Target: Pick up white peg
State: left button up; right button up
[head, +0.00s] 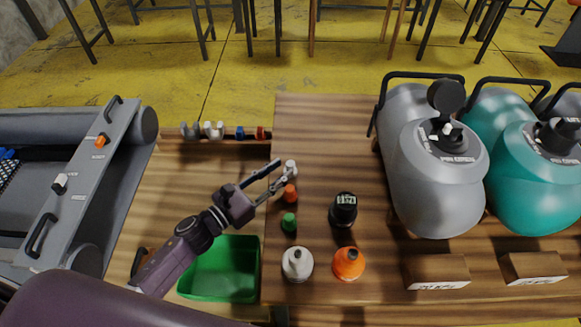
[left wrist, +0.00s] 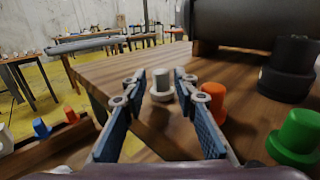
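The white peg (head: 290,167) stands upright on the wooden table near its left part, behind an orange peg (head: 290,193) and a green peg (head: 288,222). My left gripper (head: 279,172) is open and reaches toward the white peg from the front left. In the left wrist view the white peg (left wrist: 161,84) shows between the two spread fingertips (left wrist: 160,86), at or just beyond them. I cannot tell whether either finger touches it. The orange peg (left wrist: 212,98) is just right of the right finger. My right gripper is not in view.
A black gauge (head: 343,210), a white nozzle (head: 297,264) and an orange nozzle (head: 348,264) stand nearby. Grey (head: 435,185) and teal (head: 537,190) tanks fill the right. A green bin (head: 221,270) lies below my left arm. A peg rack (head: 222,141) is behind.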

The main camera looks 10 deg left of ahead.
aim_at(291, 163)
pick_arm(q)
jog(key=p+x, duration=0.1)
jog(key=x, duration=0.3)
jog(key=shift+r, duration=0.15)
jog(key=shift+w+d, duration=0.25)
grip_shut()
notch_tip(291, 163, up, 20)
jog(key=p, duration=0.3)
